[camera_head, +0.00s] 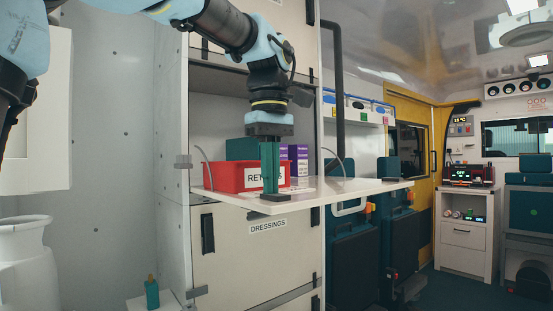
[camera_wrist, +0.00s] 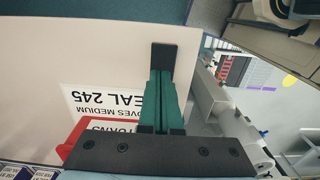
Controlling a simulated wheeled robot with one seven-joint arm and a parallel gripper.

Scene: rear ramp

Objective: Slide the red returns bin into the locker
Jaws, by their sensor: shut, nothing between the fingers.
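The red returns bin (camera_head: 222,177) sits at the mouth of the open locker (camera_head: 218,78), on or just behind the fold-down flap (camera_head: 335,191); its exact depth is hard to tell. Its white label is partly hidden by my gripper. My gripper (camera_head: 270,188) points down in front of the bin's right part, its teal fingers shut and empty, the tips just above the flap near a black latch. The wrist view shows the bin (camera_wrist: 84,146) at lower left beside the fingers (camera_wrist: 160,78); whether they touch it is unclear.
A teal box (camera_head: 241,148) and purple boxes (camera_head: 298,153) stand behind the bin. A white label sheet (camera_wrist: 98,99) lies on the flap. Cables hang at both flap sides. A dark vertical rail (camera_head: 338,90) stands right of the opening. A closed dressings door (camera_head: 255,255) is below.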

